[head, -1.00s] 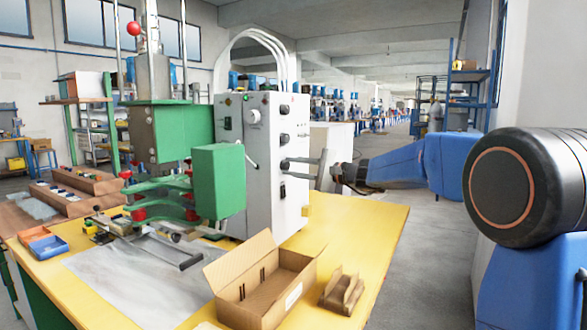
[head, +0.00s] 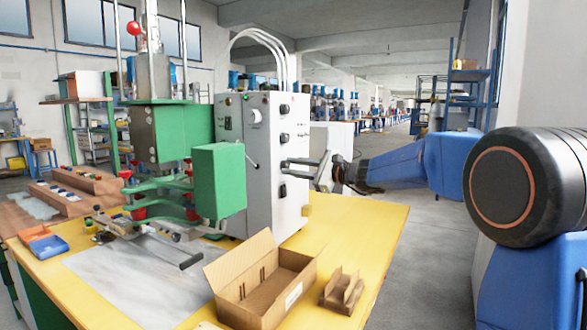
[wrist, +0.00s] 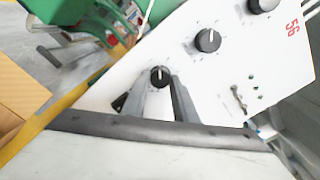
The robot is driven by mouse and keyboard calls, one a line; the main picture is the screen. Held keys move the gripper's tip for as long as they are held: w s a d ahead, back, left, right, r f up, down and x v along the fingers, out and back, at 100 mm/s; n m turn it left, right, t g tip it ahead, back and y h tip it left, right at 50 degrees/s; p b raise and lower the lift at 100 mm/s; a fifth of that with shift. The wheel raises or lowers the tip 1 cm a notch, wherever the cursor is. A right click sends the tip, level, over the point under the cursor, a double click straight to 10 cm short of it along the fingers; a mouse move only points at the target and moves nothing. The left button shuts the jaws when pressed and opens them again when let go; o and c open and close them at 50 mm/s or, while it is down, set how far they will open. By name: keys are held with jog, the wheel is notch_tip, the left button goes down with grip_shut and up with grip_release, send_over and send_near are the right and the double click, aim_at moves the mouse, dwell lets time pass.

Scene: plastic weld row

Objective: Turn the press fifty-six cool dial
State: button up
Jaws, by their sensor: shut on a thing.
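The white press control box (head: 262,190) stands on the yellow table and carries a column of black dials. In the wrist view, a red 56 (wrist: 292,28) is on its panel. My gripper (wrist: 160,80) is shut on the lowest of the three dials, the cool dial (wrist: 159,76), one finger on each side. Its white pointer line shows between the fingertips. The middle dial (wrist: 208,40) and the top dial (wrist: 262,5) are free. In the head view, my gripper (head: 287,163) reaches the panel from the right, and its fingers partly cover the dial. The dial lettering is too small to read.
A black rocker switch (head: 283,190) sits just below the held dial. The green press (head: 218,180) stands left of the box. An open cardboard box (head: 262,285) and a small cardboard piece (head: 342,290) lie on the yellow table (head: 370,225). The aisle at right is clear.

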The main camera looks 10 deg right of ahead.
jog(key=o, duration=1)
jog(key=shift+f, duration=0.1)
jog(key=shift+o, duration=0.2)
jog(key=shift+d, duration=0.1)
jog(key=v, duration=1.7)
jog(key=shift+s+d, duration=0.1)
